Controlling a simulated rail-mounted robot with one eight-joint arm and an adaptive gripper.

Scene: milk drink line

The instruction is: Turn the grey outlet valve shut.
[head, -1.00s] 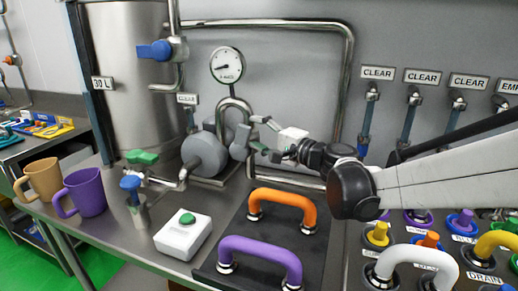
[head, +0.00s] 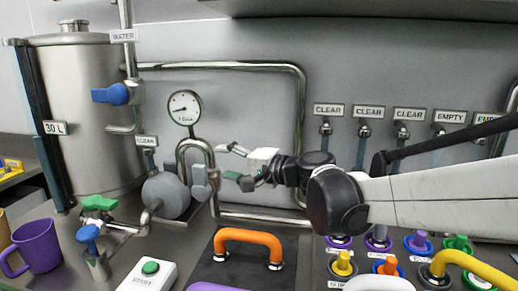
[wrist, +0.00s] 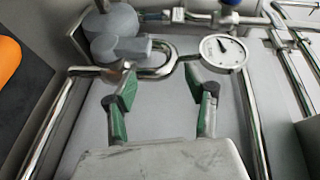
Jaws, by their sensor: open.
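The grey outlet valve's handle (head: 200,183) sits at the foot of the bent steel pipe, just right of the round grey pump body (head: 167,195). In the wrist view the grey handle (wrist: 124,48) lies at the upper left, beyond the left fingertip. My gripper (head: 226,162) is open and empty, just right of the handle in the head view. In the wrist view my gripper (wrist: 158,68) has its green-padded fingers spread, with the curved pipe beyond the gap. The left fingertip overlaps the handle's lower edge; I cannot tell whether they touch.
A pressure gauge (head: 184,107) stands above the pipe and shows close to the right finger in the wrist view. A steel pipe loop (head: 300,120) runs behind my arm. A green valve (head: 99,203), a blue valve (head: 88,234) and an orange handle (head: 248,240) are nearby.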

